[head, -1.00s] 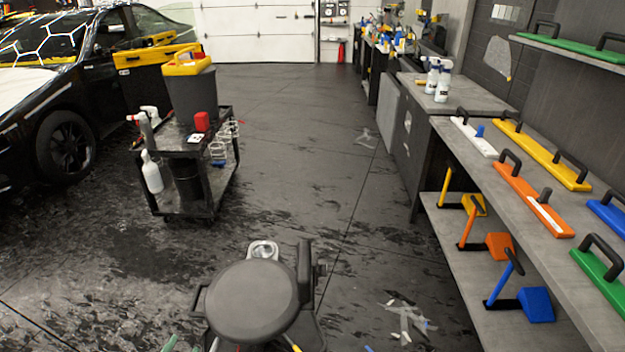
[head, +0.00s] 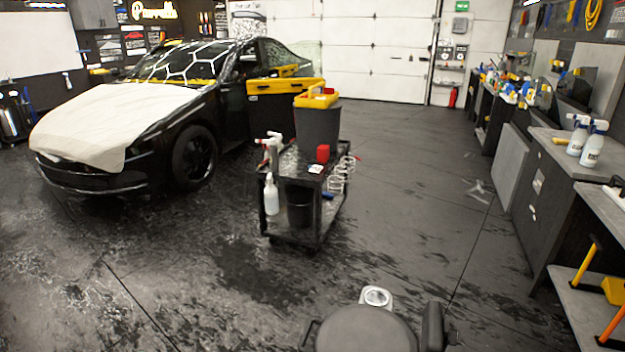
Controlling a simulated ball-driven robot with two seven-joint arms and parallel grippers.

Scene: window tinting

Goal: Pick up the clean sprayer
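Two white spray bottles with dark labels, one sprayer (head: 593,144) in front and another (head: 577,135) just behind it, stand upright on the grey bench at the right. A white spray bottle (head: 271,195) hangs on the near left side of the black cart in the middle. Another pale sprayer head (head: 274,142) shows at the cart's top left. I cannot tell which of these is the clean sprayer. Neither of my grippers is in view.
The black cart (head: 318,235) carries a dark bucket with a yellow top (head: 318,120). A black car (head: 190,120) with a white cover (head: 110,120) stands at the left. Wet floor between cart and benches is open.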

